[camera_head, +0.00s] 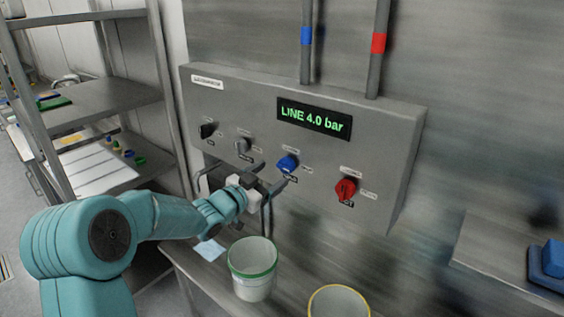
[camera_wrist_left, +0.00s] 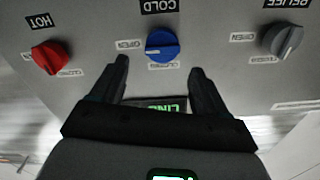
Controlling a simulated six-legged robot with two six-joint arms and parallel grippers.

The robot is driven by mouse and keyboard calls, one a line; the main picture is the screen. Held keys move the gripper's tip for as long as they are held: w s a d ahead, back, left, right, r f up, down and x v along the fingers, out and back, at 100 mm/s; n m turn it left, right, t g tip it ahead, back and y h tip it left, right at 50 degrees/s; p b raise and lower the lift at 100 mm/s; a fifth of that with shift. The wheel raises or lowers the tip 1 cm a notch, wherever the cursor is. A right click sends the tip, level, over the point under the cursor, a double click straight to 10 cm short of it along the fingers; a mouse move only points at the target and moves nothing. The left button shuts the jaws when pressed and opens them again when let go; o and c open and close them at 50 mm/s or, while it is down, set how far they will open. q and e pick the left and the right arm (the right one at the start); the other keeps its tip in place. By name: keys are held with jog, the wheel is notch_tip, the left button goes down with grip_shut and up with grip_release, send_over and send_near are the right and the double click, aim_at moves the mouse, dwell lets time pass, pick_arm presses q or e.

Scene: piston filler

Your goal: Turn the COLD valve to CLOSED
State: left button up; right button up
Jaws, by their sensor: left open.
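The COLD valve is a blue knob (camera_head: 287,163) on the grey panel. In the left wrist view the blue knob (camera_wrist_left: 162,46) appears upside down under its COLD label, with an OPEN label to its left and a CLOSED label below it. My left gripper (camera_head: 270,174) is open and empty in front of the panel. In the left wrist view its fingers (camera_wrist_left: 160,68) point toward the knob, one to each side and a little below it, apart from it. My right gripper is not in view.
A red HOT knob (camera_head: 346,189) and a grey RELIEF knob (camera_head: 243,145) flank the blue one. A black knob (camera_head: 207,130) sits further left. The display (camera_head: 314,118) reads LINE 4.0 bar. Below stand a green-rimmed bucket (camera_head: 252,270) and a yellow-rimmed bucket (camera_head: 338,303).

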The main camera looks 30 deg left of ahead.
aim_at(285, 167)
pick_arm(q)
jog(key=w, duration=0.3)
jog(key=w+p, duration=0.1)
jog(key=w, duration=0.2)
jog(key=shift+f, duration=0.2)
jog(key=shift+s+d+r, duration=0.15)
jog(key=shift+s, duration=0.05)
jog(key=shift+w, duration=0.15)
jog(key=shift+w+f, duration=0.1)
jog(key=shift+f, duration=0.1)
jog(key=c, duration=1)
jog(key=shift+c, duration=0.2)
